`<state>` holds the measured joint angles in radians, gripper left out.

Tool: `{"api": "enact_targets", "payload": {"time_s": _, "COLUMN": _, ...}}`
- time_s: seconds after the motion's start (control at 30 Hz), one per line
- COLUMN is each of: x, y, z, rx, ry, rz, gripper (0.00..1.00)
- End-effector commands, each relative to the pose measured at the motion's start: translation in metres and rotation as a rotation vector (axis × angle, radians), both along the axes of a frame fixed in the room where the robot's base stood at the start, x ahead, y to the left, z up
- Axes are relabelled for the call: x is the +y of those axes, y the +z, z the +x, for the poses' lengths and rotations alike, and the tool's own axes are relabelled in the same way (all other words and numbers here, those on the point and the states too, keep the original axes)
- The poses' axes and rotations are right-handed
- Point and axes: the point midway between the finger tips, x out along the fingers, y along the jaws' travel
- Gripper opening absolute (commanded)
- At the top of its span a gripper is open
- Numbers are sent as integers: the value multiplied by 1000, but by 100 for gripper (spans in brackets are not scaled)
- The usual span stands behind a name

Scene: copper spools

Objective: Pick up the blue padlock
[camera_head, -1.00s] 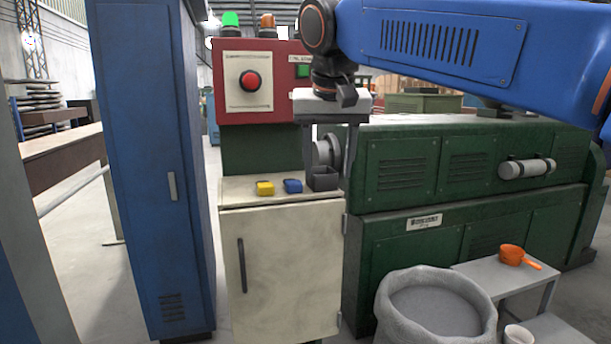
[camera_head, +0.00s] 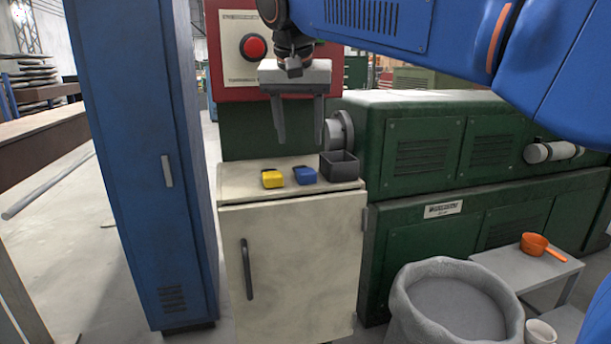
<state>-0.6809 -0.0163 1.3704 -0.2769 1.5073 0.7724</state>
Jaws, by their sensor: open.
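The blue padlock (camera_head: 305,175) lies on the top of the cream cabinet (camera_head: 240,191). A yellow padlock (camera_head: 272,179) lies just to its left. A dark open box (camera_head: 340,168) stands just to its right. My gripper (camera_head: 299,140) hangs above the cabinet top with its two fingers pointing down and spread apart. It is open and empty. In the picture it is above the blue padlock and apart from it; how far apart in depth I cannot tell.
A tall blue cabinet (camera_head: 130,160) stands on the left. A red control box (camera_head: 240,65) is behind the gripper. A green machine (camera_head: 430,150) fills the right. A grey sack (camera_head: 450,305) and a small table with an orange scoop (camera_head: 535,244) are at lower right.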

Motion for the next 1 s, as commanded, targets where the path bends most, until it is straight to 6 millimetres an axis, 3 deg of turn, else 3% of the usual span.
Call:
{"api": "enact_targets", "payload": {"time_s": 0.2, "x": -2, "y": -32, "z": 13, "rx": 1, "ry": 0, "rz": -1, "gripper": 52}}
{"api": "enact_targets", "payload": {"time_s": 0.47, "x": -3, "y": -47, "z": 19, "rx": 1, "ry": 0, "rz": 0, "gripper": 52}}
{"api": "enact_targets", "payload": {"time_s": 0.8, "x": -7, "y": -86, "z": 34, "rx": 1, "ry": 0, "rz": -1, "gripper": 52}}
{"api": "enact_targets", "payload": {"time_s": 1.0, "x": -8, "y": -93, "z": 37, "rx": 0, "ry": 0, "rz": 0, "gripper": 52}}
